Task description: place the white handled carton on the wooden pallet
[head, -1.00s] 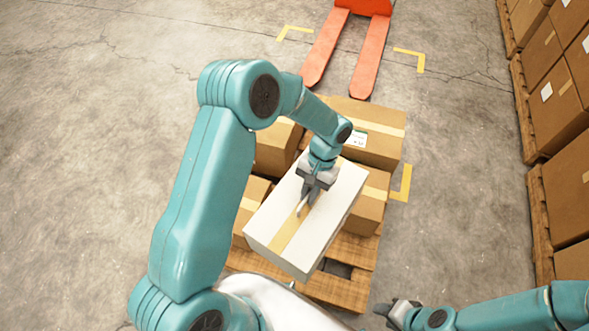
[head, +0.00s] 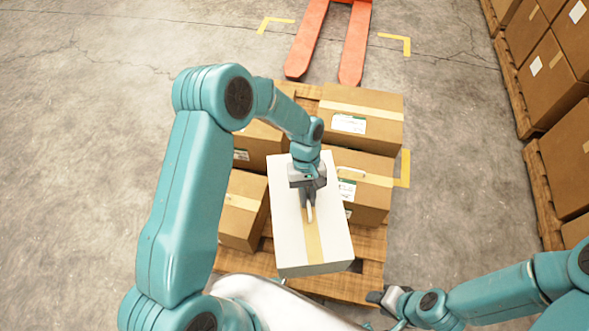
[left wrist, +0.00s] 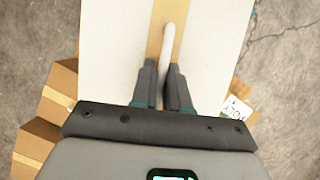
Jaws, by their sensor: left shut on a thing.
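The white handled carton (head: 285,225), with a tan tape strip along its top, hangs in my left gripper (head: 308,203). The gripper is shut on the carton's pale handle, which shows between the fingers in the left wrist view (left wrist: 167,50). The carton is over the near part of the wooden pallet (head: 372,245), between brown boxes; I cannot tell how high above the boards it is. My right gripper (head: 378,297) is at the lower right, apart from the carton; its jaws are too small and turned to read.
Brown boxes stand on the pallet: one at the left (head: 240,207), one at the right (head: 365,185) and one at the back right (head: 362,115), among others. An orange pallet jack (head: 352,45) is behind. Stacked boxes (head: 560,140) line the right side. Bare floor lies left.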

